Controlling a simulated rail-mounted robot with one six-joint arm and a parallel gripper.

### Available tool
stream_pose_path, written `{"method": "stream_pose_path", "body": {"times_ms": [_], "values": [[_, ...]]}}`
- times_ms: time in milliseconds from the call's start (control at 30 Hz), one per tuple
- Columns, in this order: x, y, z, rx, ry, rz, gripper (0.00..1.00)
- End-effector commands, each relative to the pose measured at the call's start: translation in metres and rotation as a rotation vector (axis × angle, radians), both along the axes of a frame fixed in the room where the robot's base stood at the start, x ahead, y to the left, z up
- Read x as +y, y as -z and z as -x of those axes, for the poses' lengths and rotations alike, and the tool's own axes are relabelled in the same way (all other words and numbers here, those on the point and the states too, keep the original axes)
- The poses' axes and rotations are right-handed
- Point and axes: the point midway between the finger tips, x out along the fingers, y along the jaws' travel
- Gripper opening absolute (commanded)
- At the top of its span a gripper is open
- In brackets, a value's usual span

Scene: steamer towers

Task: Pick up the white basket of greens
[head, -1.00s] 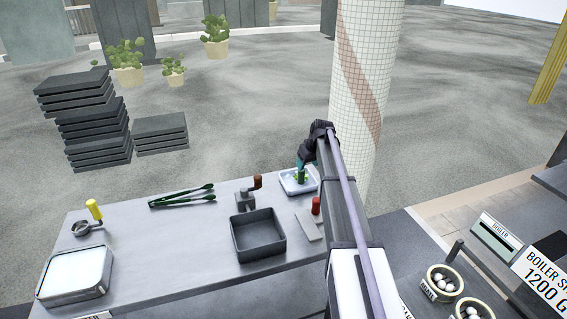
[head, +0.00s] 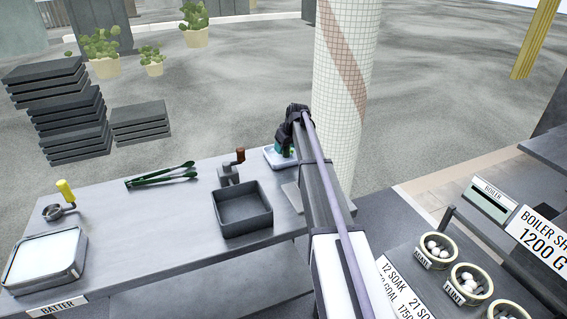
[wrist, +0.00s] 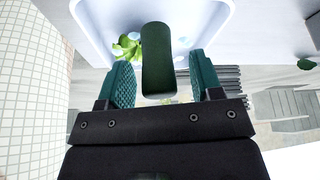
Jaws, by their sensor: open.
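The white basket (head: 272,160) stands at the far right end of the steel table, partly hidden behind my arm. In the wrist view, its white rim (wrist: 88,35) surrounds bright green leaves (wrist: 128,47) and pale pieces. A dark green upright cylinder (wrist: 158,60), which looks like a handle, stands in front of the leaves. My gripper (wrist: 162,78) is open, with one teal finger on each side of the cylinder. I see gaps on both sides. My gripper is also over the basket in the head view (head: 288,147).
A dark square pan (head: 243,222), a small grinder (head: 230,172), green tongs (head: 160,176) and a batter tray (head: 45,258) sit on the table. A tiled column (head: 345,100) rises close behind my arm. Steamer baskets (head: 436,252) stand at the right.

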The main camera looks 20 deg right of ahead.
Motion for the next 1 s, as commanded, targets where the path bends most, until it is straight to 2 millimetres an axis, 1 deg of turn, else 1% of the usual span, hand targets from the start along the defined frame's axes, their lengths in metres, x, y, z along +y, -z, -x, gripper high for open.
{"method": "stream_pose_path", "body": {"times_ms": [33, 100, 267, 300, 900, 1000], "values": [[0.0005, 0.0180, -0.0044, 0.000, 0.000, 0.000, 0.59], [0.0011, 0.0195, -0.0064, 0.000, 0.000, 0.000, 0.59], [0.0013, 0.0151, -0.0060, 0.000, 0.001, 0.000, 0.59], [0.0013, 0.0150, -0.0060, 0.000, 0.001, 0.000, 0.57], [0.0012, 0.0150, -0.0058, 0.000, 0.001, 0.000, 0.00], [0.0012, 0.0149, -0.0058, 0.000, 0.001, 0.000, 0.00]]}}
